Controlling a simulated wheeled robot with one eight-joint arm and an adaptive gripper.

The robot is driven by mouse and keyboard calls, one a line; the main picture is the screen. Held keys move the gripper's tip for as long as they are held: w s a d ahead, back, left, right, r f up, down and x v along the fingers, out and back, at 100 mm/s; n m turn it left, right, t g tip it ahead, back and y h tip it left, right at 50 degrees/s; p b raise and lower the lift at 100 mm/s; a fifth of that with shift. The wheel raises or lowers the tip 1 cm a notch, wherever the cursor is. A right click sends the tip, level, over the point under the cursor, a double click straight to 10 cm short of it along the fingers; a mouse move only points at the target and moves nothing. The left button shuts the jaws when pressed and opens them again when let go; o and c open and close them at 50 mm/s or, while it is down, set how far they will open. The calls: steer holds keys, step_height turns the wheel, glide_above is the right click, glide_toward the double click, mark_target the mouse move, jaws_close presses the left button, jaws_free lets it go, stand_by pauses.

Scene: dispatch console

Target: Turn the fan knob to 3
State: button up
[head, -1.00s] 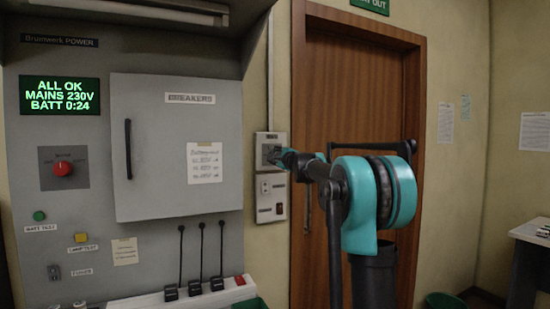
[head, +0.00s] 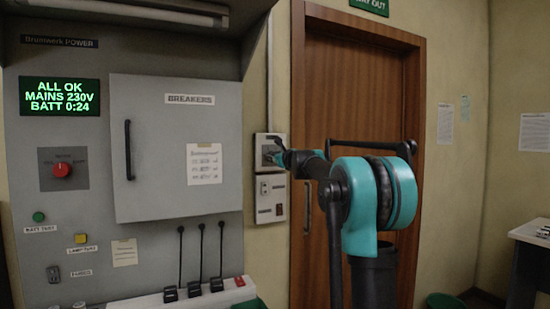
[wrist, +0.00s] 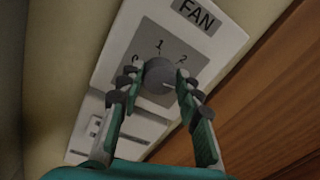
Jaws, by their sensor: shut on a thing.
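The fan knob (wrist: 157,73) is a round grey knob on a dark square plate, below the label FAN in the wrist view. The marks 0, 1 and 2 show around it; the 3 is not visible, with my right finger over that side. A pale line shows at the knob's lower right edge, but I cannot tell its setting surely. My gripper (wrist: 158,82) is shut on the knob, one finger on each side. In the head view my gripper (head: 273,155) is at the fan panel (head: 262,138) and covers the knob.
Below the fan plate is a panel with small switches (head: 270,197). A wooden door (head: 350,85) is to the right. The grey breaker cabinet (head: 165,140) with a black handle stands to the left, with a red knob (head: 63,170) beside it. A desk (head: 530,235) is at far right.

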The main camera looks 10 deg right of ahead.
steer(key=shift+m, duration=0.7)
steer(key=o, duration=1.2)
steer(key=shift+c, duration=0.2)
steer(key=shift+s+d, duration=0.1)
steer(key=shift+s, duration=0.05)
steer(key=v, duration=1.1)
steer(key=shift+s, duration=0.35)
steer(key=shift+d, duration=0.1)
